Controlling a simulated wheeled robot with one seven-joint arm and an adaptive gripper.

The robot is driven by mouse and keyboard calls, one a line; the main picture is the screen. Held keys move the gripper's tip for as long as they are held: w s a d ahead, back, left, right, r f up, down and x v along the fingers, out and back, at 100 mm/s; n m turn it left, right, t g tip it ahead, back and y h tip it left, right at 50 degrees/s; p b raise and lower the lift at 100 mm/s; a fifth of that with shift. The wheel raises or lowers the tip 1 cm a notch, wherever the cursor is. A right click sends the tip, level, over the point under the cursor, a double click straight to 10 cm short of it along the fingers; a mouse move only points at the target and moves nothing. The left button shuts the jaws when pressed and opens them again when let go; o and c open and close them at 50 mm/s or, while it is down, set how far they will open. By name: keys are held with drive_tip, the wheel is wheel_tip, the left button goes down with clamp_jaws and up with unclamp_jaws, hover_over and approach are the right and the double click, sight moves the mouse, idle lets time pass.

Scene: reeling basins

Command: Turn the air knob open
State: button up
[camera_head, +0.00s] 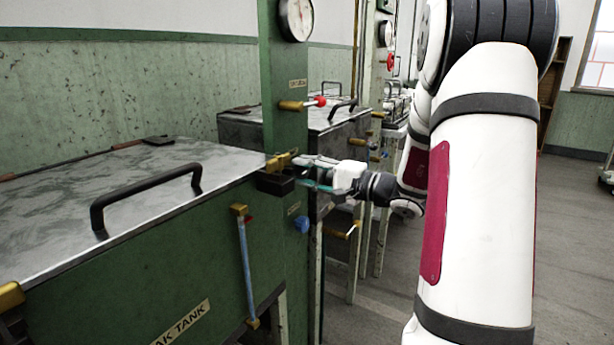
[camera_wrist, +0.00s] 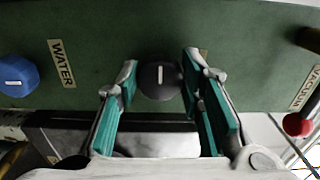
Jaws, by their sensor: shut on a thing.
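A dark round knob (camera_wrist: 158,81) with a white line sits on the green panel, in the middle of the wrist view. The line stands close to upright in that view. My gripper (camera_wrist: 160,92) has its teal-padded fingers on both sides of this knob and is shut on it. Its label is mostly hidden behind the right finger, so I cannot read it. In the head view my gripper (camera_head: 308,173) reaches leftward to the green post (camera_head: 284,133); the knob cannot be made out there.
A blue knob (camera_wrist: 18,76) by a WATER label (camera_wrist: 61,63) is left of the gripper. A red knob (camera_wrist: 297,125) by a VACUUM label (camera_wrist: 304,89) is at right. A metal-topped tank (camera_head: 130,190) with a black handle (camera_head: 145,192) stands left; open floor (camera_head: 560,230) lies right.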

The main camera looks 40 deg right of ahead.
drive_tip(key=shift+f, duration=0.1)
drive_tip(key=o, duration=1.1)
drive_tip(key=shift+o, duration=0.2)
drive_tip(key=v, duration=1.2)
